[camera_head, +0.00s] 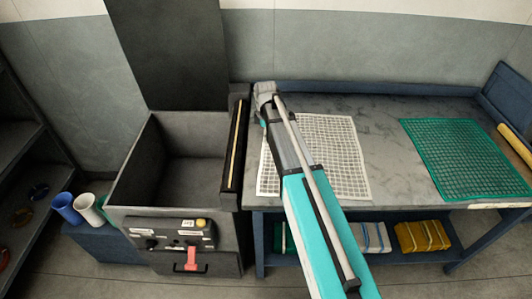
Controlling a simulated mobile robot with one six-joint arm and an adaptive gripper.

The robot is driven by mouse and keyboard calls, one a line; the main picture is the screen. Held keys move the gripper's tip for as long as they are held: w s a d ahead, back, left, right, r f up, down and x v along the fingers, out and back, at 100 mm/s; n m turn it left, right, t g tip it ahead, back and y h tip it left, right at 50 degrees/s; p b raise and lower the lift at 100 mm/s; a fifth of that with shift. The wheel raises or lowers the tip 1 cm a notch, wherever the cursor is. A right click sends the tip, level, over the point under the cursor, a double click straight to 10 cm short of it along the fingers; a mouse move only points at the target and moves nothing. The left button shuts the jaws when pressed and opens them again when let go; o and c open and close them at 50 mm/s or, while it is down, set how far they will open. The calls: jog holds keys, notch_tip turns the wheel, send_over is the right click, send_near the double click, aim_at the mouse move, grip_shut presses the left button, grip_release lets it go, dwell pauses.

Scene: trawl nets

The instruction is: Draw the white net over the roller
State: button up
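The white net (345,165) lies flat on the left half of the grey table, a square grid of white mesh. My teal and grey arm crosses over its left part and hides some of it. A long dark bar with a pale strip (236,145), which looks like the roller, runs front to back between the table and the grey open bin. The net is to its right, apart from it. The end of my arm, with my gripper (264,97), is near the net's far left corner. The fingers are hidden or too small to make out.
The open bin (124,185) has a control panel (182,236) with a red handle in front. A green net (465,158) lies on the table's right half, near a yellow cylinder (515,146). Folded bundles (422,236) sit on the lower shelf. Bare tabletop (385,145) separates the nets.

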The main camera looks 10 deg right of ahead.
aim_at(266, 149)
jog(key=shift+f+b, duration=2.55)
jog(key=shift+f, duration=0.3)
jog(key=shift+f, duration=0.1)
jog(key=shift+s, duration=0.15)
grip_shut()
jog(key=shift+r+p, duration=0.4)
jog(key=shift+r, duration=0.1)
notch_tip(266, 149, up, 6)
jog(key=p, duration=0.6)
